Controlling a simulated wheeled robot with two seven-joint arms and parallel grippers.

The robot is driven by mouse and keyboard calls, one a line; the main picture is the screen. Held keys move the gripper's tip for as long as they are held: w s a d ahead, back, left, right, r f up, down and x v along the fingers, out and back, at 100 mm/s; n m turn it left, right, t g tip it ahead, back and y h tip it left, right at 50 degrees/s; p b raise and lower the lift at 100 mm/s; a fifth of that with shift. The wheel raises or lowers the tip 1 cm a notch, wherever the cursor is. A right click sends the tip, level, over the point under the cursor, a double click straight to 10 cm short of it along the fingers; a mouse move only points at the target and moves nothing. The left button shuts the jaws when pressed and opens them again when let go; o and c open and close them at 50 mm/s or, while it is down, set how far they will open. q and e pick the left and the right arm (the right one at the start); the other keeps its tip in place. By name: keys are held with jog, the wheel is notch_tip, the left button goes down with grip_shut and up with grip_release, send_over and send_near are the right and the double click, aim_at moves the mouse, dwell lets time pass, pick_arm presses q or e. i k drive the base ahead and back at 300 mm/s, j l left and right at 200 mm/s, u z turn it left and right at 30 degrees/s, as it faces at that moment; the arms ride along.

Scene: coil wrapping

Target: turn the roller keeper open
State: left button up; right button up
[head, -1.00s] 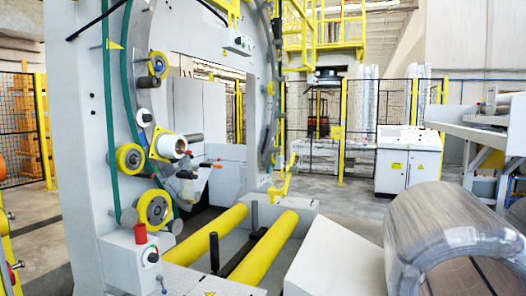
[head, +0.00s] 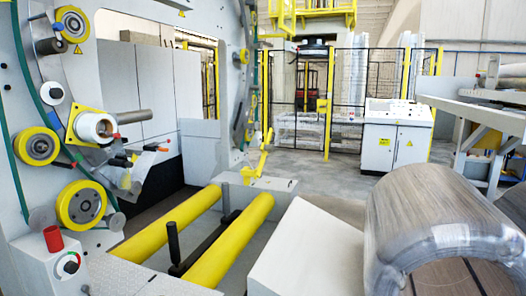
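The white ring frame of the wrapping machine (head: 135,18) fills the left side of the head view. A white roller hub (head: 95,127) sits on a yellow plate (head: 72,128) on the frame's inner side, with a grey roller (head: 128,117) beyond it. Small levers with red-orange and black ends (head: 143,150) stick out just right of and below the hub. I cannot tell which of these small parts is the roller keeper, nor how it is turned. Neither of my grippers is in view.
Yellow rollers (head: 232,240) lie low in the middle, with an upright black handle (head: 173,241) beside them. A wrapped coil (head: 425,215) stands at the right front. A red button (head: 53,238) tops a box at lower left. A control cabinet (head: 394,140) stands behind.

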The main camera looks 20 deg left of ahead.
aim_at(58, 26)
jog(key=i+u, duration=0.4)
jog(key=i, duration=0.15)
jog(key=i+l+u, duration=0.35)
jog(key=i, duration=0.2)
jog(key=i+u, duration=0.15)
jog(key=u, duration=0.25)
jog(key=i+u, duration=0.2)
jog(key=u, duration=0.25)
jog(key=i+l+u, duration=0.1)
jog(key=u, duration=0.3)
jog(key=i+l+u, duration=0.15)
jog(key=u, duration=0.3)
jog(key=i+l+u, duration=0.1)
jog(key=l+u, duration=0.3)
jog(key=j, duration=0.15)
